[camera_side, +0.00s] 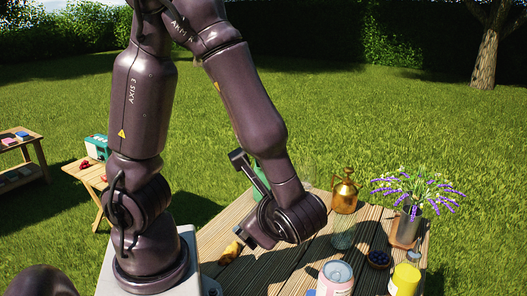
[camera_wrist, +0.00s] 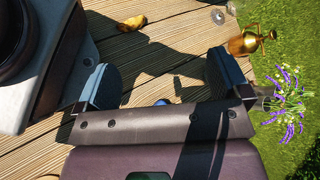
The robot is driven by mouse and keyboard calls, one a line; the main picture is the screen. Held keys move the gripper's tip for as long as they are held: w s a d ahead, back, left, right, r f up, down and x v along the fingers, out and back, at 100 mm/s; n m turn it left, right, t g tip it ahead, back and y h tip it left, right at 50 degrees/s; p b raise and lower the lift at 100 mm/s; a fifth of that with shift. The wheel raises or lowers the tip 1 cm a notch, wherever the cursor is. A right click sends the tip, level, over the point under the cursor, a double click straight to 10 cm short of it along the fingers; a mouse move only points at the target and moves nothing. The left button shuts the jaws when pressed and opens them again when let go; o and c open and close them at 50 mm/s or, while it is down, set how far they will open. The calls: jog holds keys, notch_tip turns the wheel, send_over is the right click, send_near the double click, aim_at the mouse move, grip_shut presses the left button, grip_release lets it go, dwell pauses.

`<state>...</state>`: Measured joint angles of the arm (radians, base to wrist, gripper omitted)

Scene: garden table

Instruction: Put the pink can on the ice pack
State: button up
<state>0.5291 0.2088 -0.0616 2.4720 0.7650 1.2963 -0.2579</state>
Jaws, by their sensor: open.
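The pink can (camera_side: 335,280) stands upright at the near edge of the wooden table in the side view, its lower part cut off by the frame. I cannot make it out in the wrist view. My gripper (camera_wrist: 165,82) is open in the wrist view, its two dark fingers wide apart, with only table boards and shadow visible between them. I cannot identify the ice pack in either view. A small blue patch (camera_wrist: 162,102) shows just past the gripper body, too covered to tell what it is.
A yellow item (camera_wrist: 132,22) lies on open boards.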

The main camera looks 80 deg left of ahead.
notch_tip(320, 180, up, 12)
jog(key=n+t+h, duration=0.6)
jog(key=n+h, duration=0.4)
jog(key=h, duration=0.1)
jog(key=shift+d+r, duration=0.25)
